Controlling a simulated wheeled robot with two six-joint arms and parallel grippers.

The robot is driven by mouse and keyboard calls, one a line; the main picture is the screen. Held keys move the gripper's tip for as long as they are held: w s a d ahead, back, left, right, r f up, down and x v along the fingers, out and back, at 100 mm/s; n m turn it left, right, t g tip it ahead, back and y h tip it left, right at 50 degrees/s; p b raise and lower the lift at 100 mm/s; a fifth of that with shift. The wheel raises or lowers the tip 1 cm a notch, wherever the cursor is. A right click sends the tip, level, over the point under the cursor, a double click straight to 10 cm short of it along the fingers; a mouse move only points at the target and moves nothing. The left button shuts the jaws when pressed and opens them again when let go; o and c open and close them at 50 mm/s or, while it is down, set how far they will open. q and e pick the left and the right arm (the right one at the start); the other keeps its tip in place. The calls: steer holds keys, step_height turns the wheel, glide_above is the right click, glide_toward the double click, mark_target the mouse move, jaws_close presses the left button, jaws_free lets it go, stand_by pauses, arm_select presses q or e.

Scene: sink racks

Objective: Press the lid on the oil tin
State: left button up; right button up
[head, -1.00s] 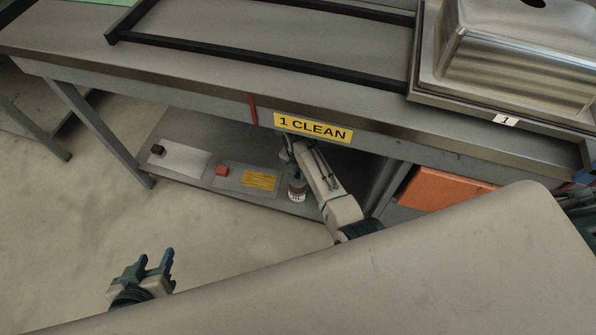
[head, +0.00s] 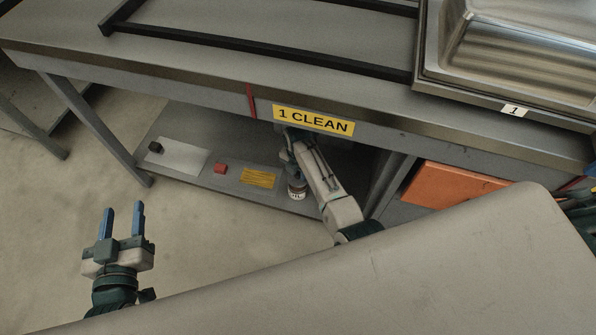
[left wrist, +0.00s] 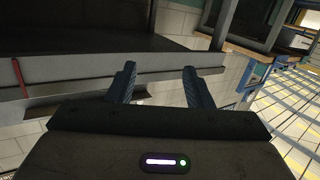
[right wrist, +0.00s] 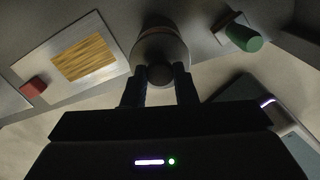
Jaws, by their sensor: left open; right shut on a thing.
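The oil tin (head: 297,192), small with a pale label, stands on the low shelf under the "1 CLEAN" sign in the head view. My right gripper (head: 295,176) is directly above it, pointing down. In the right wrist view, the right fingers (right wrist: 160,90) are shut on the dark round knob of the lid (right wrist: 159,74). A round rim shows just behind the knob, at the tin's top; I cannot tell whether the lid is fully seated. My left gripper (head: 122,215) is open and empty, out over the floor; its spread fingers also show in the left wrist view (left wrist: 159,75).
On the shelf left of the tin are a yellow striped patch (head: 259,178), a red block (head: 220,169) and a black block (head: 155,147). The worktop (head: 200,60) overhangs the shelf. An orange panel (head: 450,186) is at right.

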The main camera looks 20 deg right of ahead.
steer(key=shift+f+b, duration=0.25)
steer(key=shift+b, duration=0.05)
steer(key=shift+f+b, duration=0.3)
steer(key=shift+f, duration=0.5)
arm_select(q)
step_height(320, 180, up, 12)
steer(key=m+t+b, duration=0.1)
steer(key=t, duration=0.6)
steer(key=shift+w+a+t, duration=0.25)
steer(key=shift+t, duration=0.15)
arm_select(e)
steer(key=shift+f, duration=0.55)
arm_select(q)
steer(key=shift+r, duration=0.1)
steer(key=shift+r+p, duration=0.8)
steer(key=shift+p, duration=0.05)
steer(key=shift+r+p, duration=0.5)
steer(key=shift+r, duration=0.05)
arm_select(e)
steer(key=shift+f, duration=0.15)
stand_by(0.6)
steer(key=o, duration=1.5)
